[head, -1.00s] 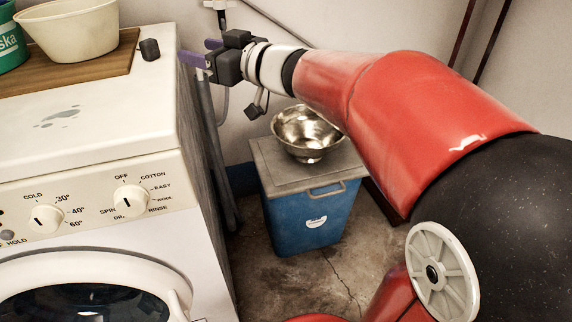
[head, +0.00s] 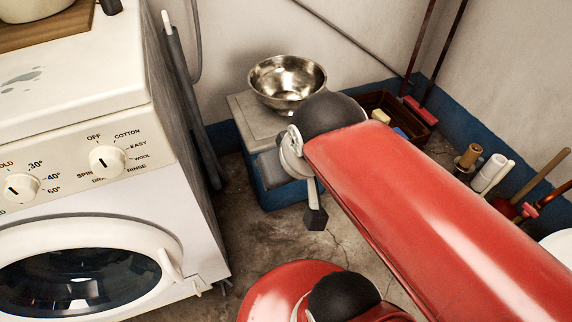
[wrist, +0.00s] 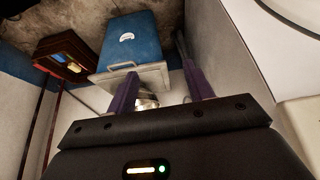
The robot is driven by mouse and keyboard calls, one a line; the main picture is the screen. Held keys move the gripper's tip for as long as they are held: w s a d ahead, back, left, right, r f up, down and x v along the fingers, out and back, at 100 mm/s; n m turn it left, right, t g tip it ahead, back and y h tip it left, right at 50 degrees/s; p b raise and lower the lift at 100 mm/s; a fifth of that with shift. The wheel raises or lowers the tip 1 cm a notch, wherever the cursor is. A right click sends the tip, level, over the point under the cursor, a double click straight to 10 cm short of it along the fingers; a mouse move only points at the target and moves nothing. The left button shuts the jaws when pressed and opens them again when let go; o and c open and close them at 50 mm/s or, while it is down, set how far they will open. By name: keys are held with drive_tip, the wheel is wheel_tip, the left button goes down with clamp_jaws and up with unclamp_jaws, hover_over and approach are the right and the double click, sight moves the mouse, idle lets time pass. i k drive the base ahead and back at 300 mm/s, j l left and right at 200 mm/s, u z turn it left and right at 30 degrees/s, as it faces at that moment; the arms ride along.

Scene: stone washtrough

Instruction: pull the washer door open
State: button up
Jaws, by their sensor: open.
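The washer (head: 120,215) is white and stands at the left of the head view. Its round door (head: 150,236) has a white ring and dark glass and looks shut. A small white handle (head: 170,264) sits on the right side of the ring. In the wrist view part of the door (wrist: 296,14) shows at the upper right corner. My gripper (wrist: 160,70) has two purple fingers, spread apart with nothing between them. It is apart from the door. I cannot make out the gripper in the head view, and the handle is not clear in the wrist view.
A blue box with a grey lid (head: 246,112) stands right of the washer, a metal bowl (head: 287,82) on it. A brown crate (head: 398,112) and several upright tools and rolls (head: 492,172) are along the back right wall. Some concrete floor (head: 240,240) is bare.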

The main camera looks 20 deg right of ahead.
sight(77, 269)
drive_tip(key=u, duration=1.8)
drive_tip(key=k+j+z, duration=0.5)
drive_tip(key=k+z, duration=0.15)
drive_tip(key=k, duration=0.2)
